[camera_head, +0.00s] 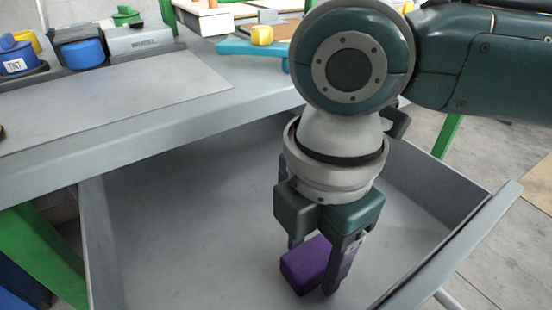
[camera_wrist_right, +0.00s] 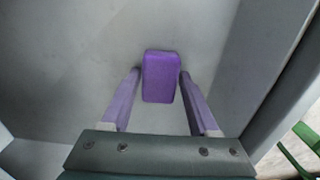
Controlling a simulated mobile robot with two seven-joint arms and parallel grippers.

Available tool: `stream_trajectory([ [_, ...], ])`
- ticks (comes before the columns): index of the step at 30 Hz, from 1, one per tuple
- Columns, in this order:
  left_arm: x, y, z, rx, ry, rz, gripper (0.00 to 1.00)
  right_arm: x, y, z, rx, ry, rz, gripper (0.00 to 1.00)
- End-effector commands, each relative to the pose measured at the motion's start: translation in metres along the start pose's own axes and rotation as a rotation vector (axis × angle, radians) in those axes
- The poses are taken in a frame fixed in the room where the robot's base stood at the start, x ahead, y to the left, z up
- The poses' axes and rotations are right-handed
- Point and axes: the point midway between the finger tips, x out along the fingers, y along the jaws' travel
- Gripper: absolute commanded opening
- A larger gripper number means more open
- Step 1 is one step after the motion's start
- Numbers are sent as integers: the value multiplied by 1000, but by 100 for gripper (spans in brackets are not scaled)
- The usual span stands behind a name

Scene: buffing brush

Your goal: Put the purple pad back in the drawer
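The purple pad (camera_head: 305,265) is a small block inside the grey drawer (camera_head: 165,240), low at its floor. My right gripper (camera_head: 318,268) reaches down into the drawer, with its fingers around the pad. In the right wrist view the pad (camera_wrist_right: 159,77) lies between the fingertips of the right gripper (camera_wrist_right: 160,75), with a narrow gap on either side, so the gripper looks open. In the head view the near finger hides part of the pad. My left gripper is not in view.
The drawer is pulled out below a grey workbench (camera_head: 120,105). Its front panel (camera_head: 455,245) is at the right. The drawer floor left of the pad is bare.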

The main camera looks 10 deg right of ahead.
Motion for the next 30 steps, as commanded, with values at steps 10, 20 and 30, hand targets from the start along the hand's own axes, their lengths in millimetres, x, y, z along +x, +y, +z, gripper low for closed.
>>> stream_trajectory([
  [10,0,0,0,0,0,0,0,0,0,0,0,0,0,81],
  [20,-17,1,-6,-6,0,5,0,-42,1,0,0,1,4,81],
  [30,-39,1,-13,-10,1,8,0,-110,1,0,1,1,2,81],
])
